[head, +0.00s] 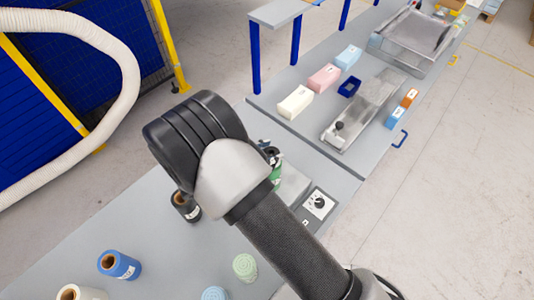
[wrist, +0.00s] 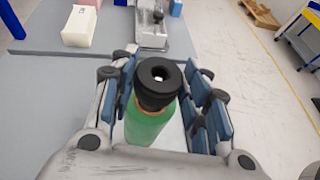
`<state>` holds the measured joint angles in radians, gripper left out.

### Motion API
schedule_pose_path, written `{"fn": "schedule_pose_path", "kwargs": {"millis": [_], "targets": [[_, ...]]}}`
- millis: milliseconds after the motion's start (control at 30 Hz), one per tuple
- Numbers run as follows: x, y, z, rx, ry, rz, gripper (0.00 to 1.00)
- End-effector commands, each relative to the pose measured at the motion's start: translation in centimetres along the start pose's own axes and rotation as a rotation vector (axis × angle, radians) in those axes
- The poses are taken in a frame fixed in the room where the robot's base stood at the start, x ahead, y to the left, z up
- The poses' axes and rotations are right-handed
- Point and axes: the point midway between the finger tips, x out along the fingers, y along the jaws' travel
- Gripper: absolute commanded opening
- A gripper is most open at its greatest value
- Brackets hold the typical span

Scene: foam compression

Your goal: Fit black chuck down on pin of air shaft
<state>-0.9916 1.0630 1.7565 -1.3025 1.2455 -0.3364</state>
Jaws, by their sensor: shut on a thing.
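The black chuck (wrist: 157,82) is a dark ring with a round centre hole, seen from above in the wrist view. A small bright spot shows in the hole; I cannot tell whether it is the pin. Directly below the chuck is an upright green cylinder (wrist: 150,127). My gripper (wrist: 160,98) is shut on the chuck, with blue-grey finger pads on its left and right sides. The air shaft and its pin cannot be made out. In the head view my arm hides most of the gripper; part of the green cylinder (head: 276,171) shows beside it.
A dial panel (head: 319,203) lies to the right. Cream (head: 295,102) and pink (head: 324,78) blocks and a metal fixture (head: 365,110) stand farther back.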

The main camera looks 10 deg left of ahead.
Motion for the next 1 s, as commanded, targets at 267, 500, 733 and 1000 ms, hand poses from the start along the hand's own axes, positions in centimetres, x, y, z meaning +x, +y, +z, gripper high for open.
{"fn": "schedule_pose_path", "kwargs": {"millis": [267, 500, 733, 1000], "targets": [[0.3, 0.0, -0.8, 0.0, 0.0, 0.0, 0.18], [0.3, 0.0, -0.8, 0.0, 0.0, 0.0, 0.18], [0.4, 0.0, -0.9, 0.0, 0.0, 0.0, 0.18], [0.7, 0.0, -1.7, 0.0, 0.0, 0.0, 0.18]]}}
